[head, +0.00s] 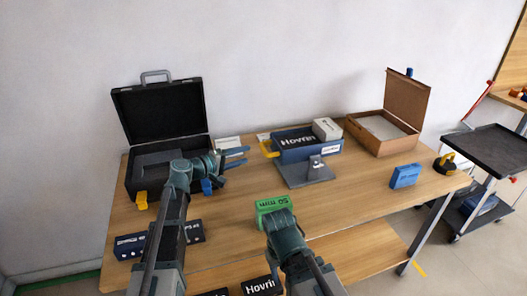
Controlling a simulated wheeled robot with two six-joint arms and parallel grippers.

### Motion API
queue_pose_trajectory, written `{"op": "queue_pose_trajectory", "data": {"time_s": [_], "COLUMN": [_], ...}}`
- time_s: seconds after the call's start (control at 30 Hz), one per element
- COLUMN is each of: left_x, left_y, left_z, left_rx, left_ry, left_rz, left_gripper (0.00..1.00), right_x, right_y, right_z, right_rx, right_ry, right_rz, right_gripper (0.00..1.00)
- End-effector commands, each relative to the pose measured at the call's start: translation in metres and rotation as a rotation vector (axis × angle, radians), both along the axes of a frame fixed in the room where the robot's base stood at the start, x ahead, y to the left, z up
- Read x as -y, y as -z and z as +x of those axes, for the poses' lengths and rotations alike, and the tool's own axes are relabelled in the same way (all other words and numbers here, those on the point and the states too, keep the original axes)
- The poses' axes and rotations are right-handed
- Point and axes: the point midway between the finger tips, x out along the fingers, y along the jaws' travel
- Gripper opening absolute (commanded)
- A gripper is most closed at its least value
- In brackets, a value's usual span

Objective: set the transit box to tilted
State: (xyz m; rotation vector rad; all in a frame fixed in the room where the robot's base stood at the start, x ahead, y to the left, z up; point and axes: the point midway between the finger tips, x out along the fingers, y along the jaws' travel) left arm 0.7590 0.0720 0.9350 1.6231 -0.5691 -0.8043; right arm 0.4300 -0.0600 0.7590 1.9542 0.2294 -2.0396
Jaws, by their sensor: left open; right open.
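No label I can read says which item is the transit box. A black case (158,108) stands at the table's left with its lid raised. A brown box (403,140) at the back right also has its lid up. A blue bin (300,157) with a yellow handle sits at the back centre by a grey stand (305,174); whether it is tilted is hard to tell. My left gripper (238,157) is open and empty, right of the black case and apart from the bin. My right gripper (279,214) is at a green "50 mm" block (272,203); its fingertips are hidden.
A dark Hovrin box and a pale box (327,128) sit in the blue bin. A blue block (405,176) lies at the right of the wooden table (356,196). Dark boxes (130,245) lie front left. A dark cart (490,150) stands beyond the right end.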

Motion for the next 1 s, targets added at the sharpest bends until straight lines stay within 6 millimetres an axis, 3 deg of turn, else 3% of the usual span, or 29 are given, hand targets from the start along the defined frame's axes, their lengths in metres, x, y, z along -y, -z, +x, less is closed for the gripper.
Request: {"op": "queue_pose_trajectory", "data": {"time_s": [0.2,0.5,1.0], "left_x": [0.035,0.067,0.075], "left_y": [0.011,0.019,0.02], "left_z": [0.033,0.059,0.065], "left_rx": [0.0,0.001,0.0], "left_ry": [0.003,0.001,0.0], "left_rz": [0.0,0.001,0.0], "left_gripper": [0.52,0.52,0.5], "right_x": [0.0,0.0,0.0], "right_y": [0.011,0.019,0.02], "right_z": [0.0,0.0,0.0], "right_rx": [0.0,0.0,0.0], "right_ry": [0.0,0.0,0.0], "right_rz": [0.0,0.0,0.0], "right_gripper": [0.5,0.5,0.5]}}
